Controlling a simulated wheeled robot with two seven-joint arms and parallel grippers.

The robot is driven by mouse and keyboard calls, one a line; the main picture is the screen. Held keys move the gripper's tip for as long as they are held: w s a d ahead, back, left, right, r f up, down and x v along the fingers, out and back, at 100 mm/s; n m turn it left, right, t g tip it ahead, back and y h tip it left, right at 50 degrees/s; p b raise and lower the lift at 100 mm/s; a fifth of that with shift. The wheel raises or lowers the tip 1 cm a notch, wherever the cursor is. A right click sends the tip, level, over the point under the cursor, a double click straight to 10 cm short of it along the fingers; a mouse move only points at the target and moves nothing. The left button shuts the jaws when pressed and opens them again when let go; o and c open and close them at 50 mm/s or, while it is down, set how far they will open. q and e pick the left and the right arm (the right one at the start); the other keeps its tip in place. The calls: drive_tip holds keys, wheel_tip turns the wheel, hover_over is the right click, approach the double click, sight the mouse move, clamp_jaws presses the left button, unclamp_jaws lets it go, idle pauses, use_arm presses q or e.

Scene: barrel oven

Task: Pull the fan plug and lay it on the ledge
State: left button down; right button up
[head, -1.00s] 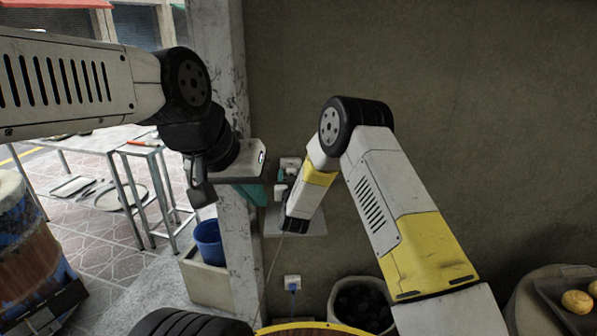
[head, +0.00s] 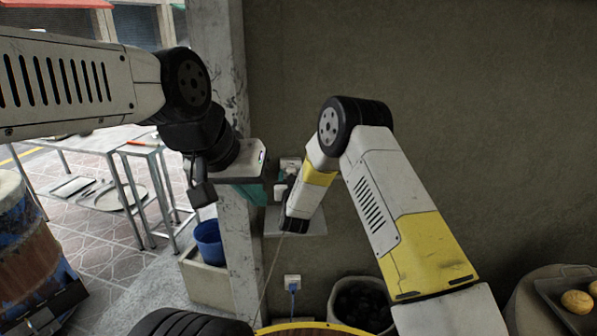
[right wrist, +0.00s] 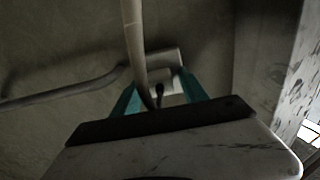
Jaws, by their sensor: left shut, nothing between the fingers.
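The ledge (head: 314,224) is a small grey slab on the wall beside the pillar. A white socket box (head: 290,163) is on the wall above it. The fan plug (right wrist: 162,75) seems to be the pale block with a dark cable in the right wrist view; its edge with the socket is unclear. My right gripper (right wrist: 158,92) has teal fingers apart on either side of this block, with a gap at the left finger. In the head view, its wrist partly hides plug and ledge. My left gripper (head: 256,193) is shut and empty in front of the pillar, left of the ledge.
A marbled pillar (head: 238,270) stands close to my left gripper. A lower socket (head: 292,282) holds a blue plug. A thin cord (head: 268,270) hangs below the ledge. A blue bucket (head: 208,242) and a black-filled bin (head: 361,303) stand lower down.

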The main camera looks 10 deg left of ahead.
clamp_jaws()
drive_tip(key=shift+s, duration=0.1)
drive_tip(key=shift+s+d, duration=0.2)
drive_tip(key=shift+s, duration=0.75)
drive_tip(key=shift+s+d, duration=0.2)
drive_tip(key=shift+s, duration=0.75)
drive_tip(key=shift+s+d, duration=0.2)
drive_tip(key=shift+s, duration=0.75)
